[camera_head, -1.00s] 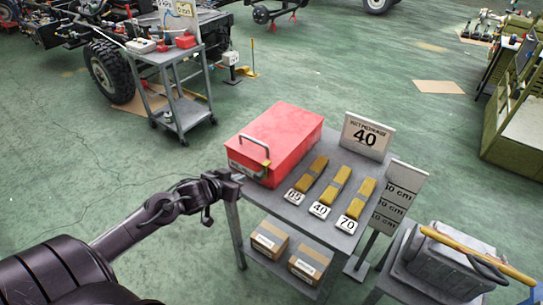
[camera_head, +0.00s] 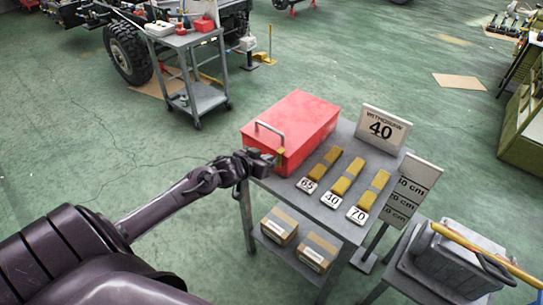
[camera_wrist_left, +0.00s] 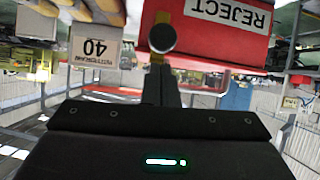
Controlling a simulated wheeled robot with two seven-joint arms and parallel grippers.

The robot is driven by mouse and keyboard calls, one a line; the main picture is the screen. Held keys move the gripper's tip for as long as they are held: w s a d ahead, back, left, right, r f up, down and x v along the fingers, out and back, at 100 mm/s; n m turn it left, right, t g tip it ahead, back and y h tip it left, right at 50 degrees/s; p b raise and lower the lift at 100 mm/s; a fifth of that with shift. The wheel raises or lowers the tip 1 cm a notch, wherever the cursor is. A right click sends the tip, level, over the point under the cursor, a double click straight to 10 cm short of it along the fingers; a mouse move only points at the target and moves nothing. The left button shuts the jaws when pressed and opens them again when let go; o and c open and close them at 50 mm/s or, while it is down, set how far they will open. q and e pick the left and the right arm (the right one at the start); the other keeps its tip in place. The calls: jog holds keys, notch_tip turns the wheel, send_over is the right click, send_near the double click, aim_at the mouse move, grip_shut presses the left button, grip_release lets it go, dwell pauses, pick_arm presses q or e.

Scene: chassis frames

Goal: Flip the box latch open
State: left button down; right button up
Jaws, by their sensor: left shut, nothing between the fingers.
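A red box (camera_head: 303,122) with a closed lid and a grey handle (camera_head: 271,129) stands at the left of a grey cart top. My left gripper (camera_head: 272,158) is shut and empty, with its tips at the box's near side, by a small yellowish part. I cannot tell whether they touch. In the left wrist view the red box (camera_wrist_left: 215,40) bears an upside-down REJECT label (camera_wrist_left: 228,12). My shut left gripper (camera_wrist_left: 160,80) points at it, with a round dark grey knob (camera_wrist_left: 162,38) in front of the tips. My right gripper is out of view.
Several yellow-and-grey strips with number cards (camera_head: 331,200) lie right of the box. A sign reading 40 (camera_head: 380,129) stands behind them. Cartons (camera_head: 279,226) sit on the lower shelf. A grey case (camera_head: 450,262) stands at right.

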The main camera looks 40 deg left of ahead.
aim_at(277, 158)
pick_arm(q)
jog(key=shift+x, duration=1.6)
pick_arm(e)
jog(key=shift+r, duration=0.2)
